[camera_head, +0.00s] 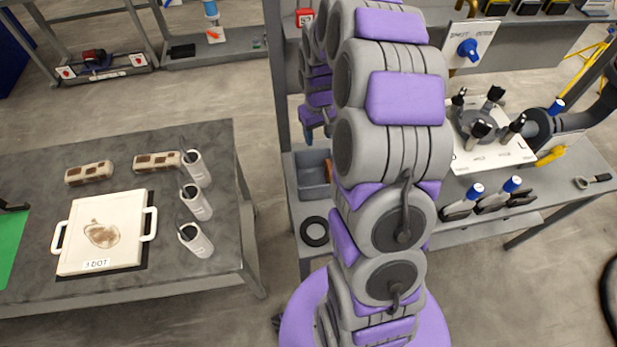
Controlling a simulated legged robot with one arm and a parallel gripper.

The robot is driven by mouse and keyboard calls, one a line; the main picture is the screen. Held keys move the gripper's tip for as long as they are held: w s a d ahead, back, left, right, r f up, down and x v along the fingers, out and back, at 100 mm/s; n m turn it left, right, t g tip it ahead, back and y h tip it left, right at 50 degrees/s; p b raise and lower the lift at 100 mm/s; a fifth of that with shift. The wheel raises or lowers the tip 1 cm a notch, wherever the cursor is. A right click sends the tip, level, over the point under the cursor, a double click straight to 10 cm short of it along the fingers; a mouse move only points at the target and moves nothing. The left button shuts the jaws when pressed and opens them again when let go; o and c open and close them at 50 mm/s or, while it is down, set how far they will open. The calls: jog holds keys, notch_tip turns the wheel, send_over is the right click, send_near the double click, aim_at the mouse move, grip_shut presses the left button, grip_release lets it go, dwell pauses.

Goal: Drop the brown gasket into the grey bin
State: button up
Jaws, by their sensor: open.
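The grey bin (312,192) stands on the bench just left of my arm, its right part hidden behind the arm. My gripper (318,133) is beyond my arm, with its purple-grey fingers pointing down over the bin's far edge. The fingers look apart. A small brown thing (329,171) shows at the bin's right side, beside my arm. It may be the brown gasket, but most of it is hidden, and I cannot tell whether it is inside the bin or touches a finger.
A black ring (315,231) lies on the bench in front of the bin. A left table (120,180) holds a white filter plate (104,232), grey cups (196,203) and brown blocks (156,161). Floor between tables is clear.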

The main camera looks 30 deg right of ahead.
notch_tip(320, 180, up, 5)
jog(key=d, duration=0.3)
jog(key=s+a+r, duration=0.5)
jog(key=s+a, duration=0.2)
jog(key=a, duration=0.2)
jog(key=s+a+r+g+b, duration=0.1)
jog(key=s+a, duration=0.3)
jog(key=s, duration=0.8)
jog(key=s+a+r, duration=0.2)
jog(key=s+a, duration=0.3)
jog(key=s, duration=0.8)
jog(key=shift+a+r+g+b, duration=0.15)
jog(key=shift+a+g+b, duration=0.1)
jog(key=shift+g+b, duration=0.15)
jog(key=shift+s+d, duration=0.1)
jog(key=shift+d, duration=0.05)
